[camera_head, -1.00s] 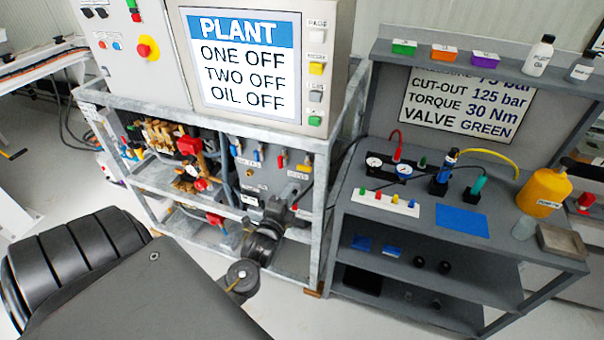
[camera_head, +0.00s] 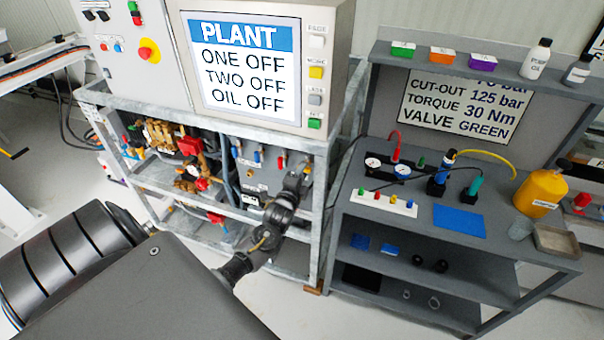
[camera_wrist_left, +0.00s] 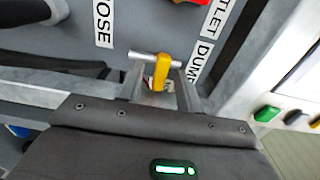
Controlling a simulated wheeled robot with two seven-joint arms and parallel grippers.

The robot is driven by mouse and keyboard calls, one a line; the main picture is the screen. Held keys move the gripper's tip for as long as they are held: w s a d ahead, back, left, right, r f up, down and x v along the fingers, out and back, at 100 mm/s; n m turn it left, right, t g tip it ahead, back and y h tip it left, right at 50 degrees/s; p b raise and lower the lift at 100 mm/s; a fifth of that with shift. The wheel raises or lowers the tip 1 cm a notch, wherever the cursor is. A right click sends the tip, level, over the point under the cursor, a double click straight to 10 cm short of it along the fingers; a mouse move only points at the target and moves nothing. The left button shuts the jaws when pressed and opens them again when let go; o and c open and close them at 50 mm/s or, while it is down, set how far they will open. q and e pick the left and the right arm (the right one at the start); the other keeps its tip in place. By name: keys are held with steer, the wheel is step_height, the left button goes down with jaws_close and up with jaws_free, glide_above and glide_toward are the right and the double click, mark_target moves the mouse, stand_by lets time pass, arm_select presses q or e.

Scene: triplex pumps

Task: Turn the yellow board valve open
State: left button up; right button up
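The yellow valve handle (camera_wrist_left: 160,72) shows in the left wrist view, on the grey valve board (camera_wrist_left: 140,36) beside the "DUMP" label. A silver bar crosses it near its upper end. My left gripper (camera_wrist_left: 161,80) is open, with one finger on each side of the handle and small gaps showing. In the head view my left gripper (camera_head: 303,178) is in front of the board's right part and hides the yellow handle. Blue (camera_head: 257,156) and red (camera_head: 281,161) valve handles show to its left. My right gripper is not in view.
The board sits within a grey metal frame (camera_head: 322,215), whose right post stands close to my left gripper. A control panel screen (camera_head: 245,65) is above. A grey bench (camera_head: 365,210) with gauges and bottles stands to the right.

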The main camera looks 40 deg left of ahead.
arm_select(q)
jaws_close()
steer(key=shift+n, duration=0.3)
steer(key=shift+n+p, duration=0.85)
steer(key=shift+n, duration=7.85)
